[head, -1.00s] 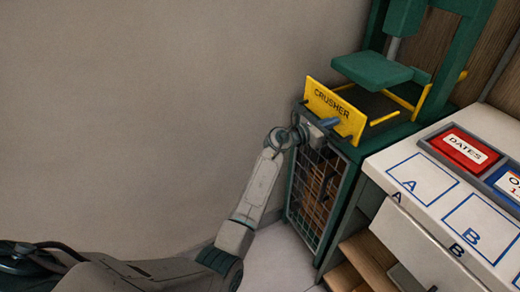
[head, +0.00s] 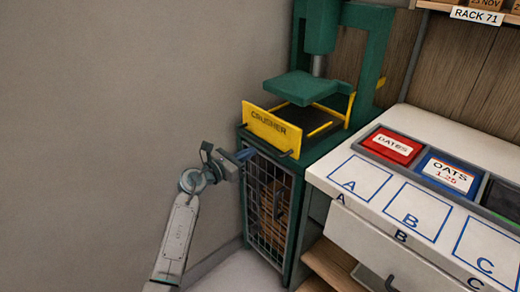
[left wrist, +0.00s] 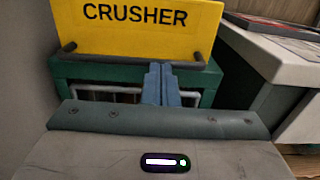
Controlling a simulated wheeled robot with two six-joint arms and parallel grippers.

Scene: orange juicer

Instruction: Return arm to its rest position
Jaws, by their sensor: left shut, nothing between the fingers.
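My left gripper (head: 246,155) is in front of the crusher, just below its yellow panel, at the left of the crusher's front. Its blue fingers also show in the left wrist view (left wrist: 161,84), pressed together with nothing between them. The green crusher (head: 293,88) carries a yellow panel marked CRUSHER (head: 271,130), which also fills the top of the left wrist view (left wrist: 135,27). The left arm (head: 176,235) reaches up from the lower middle. My right gripper is in neither view.
A white counter (head: 329,170) with squares marked A, B and C stands right of the crusher. Red DATES (head: 392,146) and blue OATS (head: 450,174) bins sit on it. A mesh door (head: 268,205) is below the panel. A plain wall (head: 100,120) is at left, with free room before it.

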